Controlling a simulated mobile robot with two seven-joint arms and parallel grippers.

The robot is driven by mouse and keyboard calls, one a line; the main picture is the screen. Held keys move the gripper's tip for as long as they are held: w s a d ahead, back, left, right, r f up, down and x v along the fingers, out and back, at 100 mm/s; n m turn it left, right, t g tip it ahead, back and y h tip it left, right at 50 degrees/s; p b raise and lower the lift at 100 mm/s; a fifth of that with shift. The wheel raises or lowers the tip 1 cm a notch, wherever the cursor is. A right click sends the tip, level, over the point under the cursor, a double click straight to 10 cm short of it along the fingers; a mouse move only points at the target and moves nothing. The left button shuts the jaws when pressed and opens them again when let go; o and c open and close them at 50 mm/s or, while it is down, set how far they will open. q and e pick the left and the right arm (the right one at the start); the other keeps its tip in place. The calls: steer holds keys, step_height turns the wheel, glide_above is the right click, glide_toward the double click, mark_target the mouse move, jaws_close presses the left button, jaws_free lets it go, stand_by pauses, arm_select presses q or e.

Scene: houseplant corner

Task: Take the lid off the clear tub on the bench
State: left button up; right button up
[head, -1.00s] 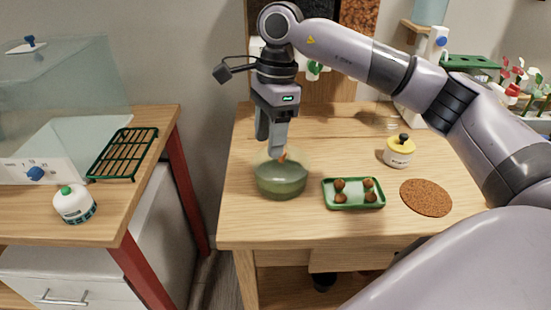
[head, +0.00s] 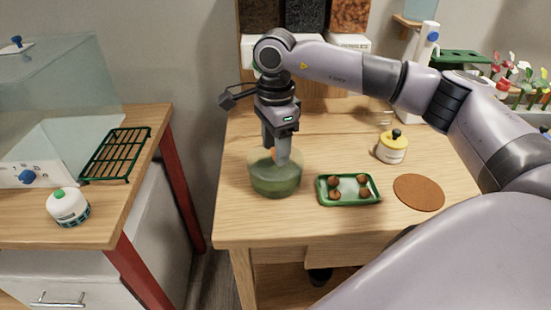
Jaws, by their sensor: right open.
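The clear tub (head: 276,184), with greenish contents, stands on the wooden bench (head: 330,225) left of its middle. A see-through lid seems to cover it, with a small orange knob (head: 273,153) on top. My right gripper (head: 276,157) points down right over the tub, its fingers open on either side of the knob. The fingers partly hide the knob, and I cannot tell whether they touch it. My left gripper is not in view.
A green tray (head: 347,190) with several brown balls lies right of the tub. A brown round mat (head: 419,192) and a yellow-topped jar (head: 391,147) are farther right. A gap separates the left table (head: 120,205) from the bench.

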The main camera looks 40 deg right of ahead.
jaws_close()
